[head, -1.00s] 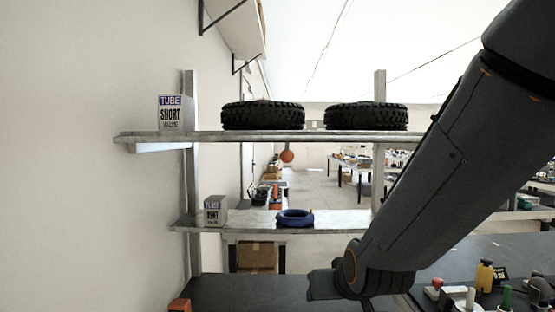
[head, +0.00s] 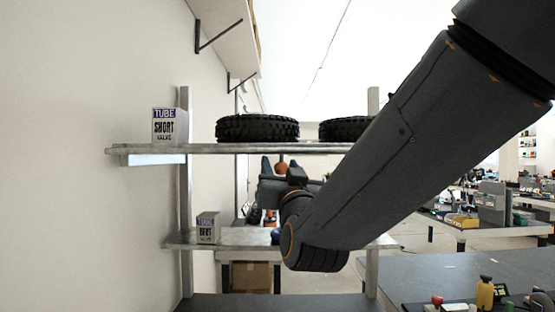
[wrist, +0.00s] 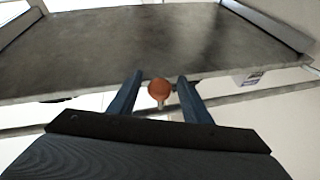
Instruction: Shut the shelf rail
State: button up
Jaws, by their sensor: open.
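The orange ball-shaped knob (head: 281,169) hangs just under the upper shelf (head: 160,149), near the middle of its front edge. My gripper (head: 279,178) is raised to it, below that shelf. In the wrist view my gripper (wrist: 160,76) is open, with the orange knob (wrist: 159,88) between its two fingers and a gap on each side. A short pale stem shows at the knob. A grey metal shelf face (wrist: 150,45) fills the top of the wrist view, with a long thin bar crossing lower down. I cannot tell which part is the rail.
A tube box (head: 165,126) and two black tyres (head: 257,128) stand on the upper shelf. A smaller tube box (head: 207,228) stands on the lower shelf (head: 172,241); a blue ring (head: 275,237) there is mostly hidden by my arm. A wall is close on the left.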

jog(key=shift+p+x, duration=0.35)
jog(key=shift+x, duration=1.1)
jog(key=shift+w, duration=0.1)
grip_shut()
